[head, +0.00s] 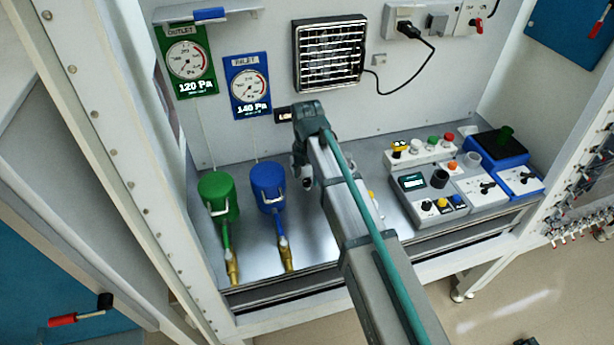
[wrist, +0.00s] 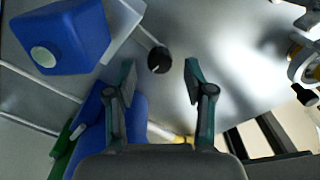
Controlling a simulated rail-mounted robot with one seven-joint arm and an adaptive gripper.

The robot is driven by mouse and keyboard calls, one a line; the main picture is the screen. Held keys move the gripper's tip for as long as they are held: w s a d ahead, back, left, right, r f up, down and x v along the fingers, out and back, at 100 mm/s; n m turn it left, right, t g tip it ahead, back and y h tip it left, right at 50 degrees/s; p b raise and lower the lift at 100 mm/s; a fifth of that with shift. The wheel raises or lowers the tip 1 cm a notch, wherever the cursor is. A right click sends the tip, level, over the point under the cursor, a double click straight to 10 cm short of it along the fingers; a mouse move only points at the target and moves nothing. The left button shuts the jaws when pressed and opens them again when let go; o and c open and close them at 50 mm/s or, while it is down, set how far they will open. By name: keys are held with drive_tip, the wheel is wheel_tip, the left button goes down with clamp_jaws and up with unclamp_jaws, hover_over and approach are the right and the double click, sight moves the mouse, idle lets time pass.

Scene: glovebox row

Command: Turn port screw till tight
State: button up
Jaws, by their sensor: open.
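A small round black knob (wrist: 159,60) shows in the wrist view against a grey surface, ahead of my fingers. It looks like a screw head, but I cannot tell for certain that it is the port screw. My gripper (wrist: 160,76) is open and empty, with a fingertip on either side of the line to the knob and apart from it. In the head view my gripper (head: 300,172) hangs above the bench, right of the blue canister (head: 268,184). The knob is not clearly seen in the head view; my arm covers part of that area.
A green canister (head: 218,197) with a hose and brass fitting stands left of the blue one. A green gauge (head: 187,62) and a blue gauge (head: 249,87) hang on the wall. Control boxes (head: 432,190) stand at right. In the wrist view a blue block (wrist: 62,38) is at upper left.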

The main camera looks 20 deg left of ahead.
drive_tip(key=shift+f, duration=1.05)
clamp_jaws()
